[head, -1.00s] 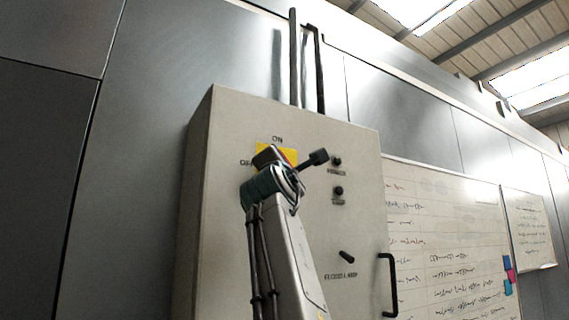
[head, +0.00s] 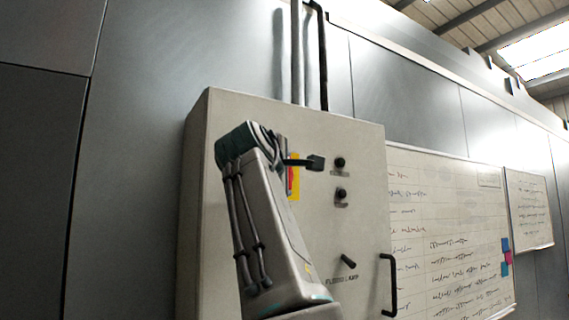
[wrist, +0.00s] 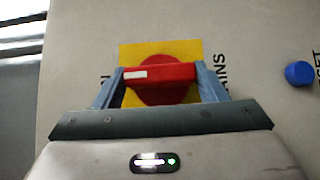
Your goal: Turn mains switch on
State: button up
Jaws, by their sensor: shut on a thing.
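The mains switch is a red rotary handle (wrist: 160,74) on a yellow plate (wrist: 190,46) on the front of a beige cabinet. In the wrist view my gripper (wrist: 160,80) has one blue-grey finger at each end of the red handle and is shut on it. The handle lies across the wrist picture, with a white mark near its left end. In the head view my arm hides most of the switch; a strip of the yellow plate (head: 295,184) and a little red show beside it. The ON and OFF labels are hidden there.
The beige cabinet (head: 350,225) also carries two dark round buttons (head: 340,162), a lower knob labelled flood lamp (head: 348,261) and a black door handle (head: 391,285). Conduits (head: 297,60) rise from its top. A whiteboard (head: 440,215) hangs to the right.

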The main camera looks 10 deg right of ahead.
dwell(0.4)
jog(key=o, duration=1)
jog(key=b+v, duration=0.4)
jog(key=v, duration=0.9)
jog(key=shift+s+a+r, duration=0.2)
jog(key=shift+s, duration=0.15)
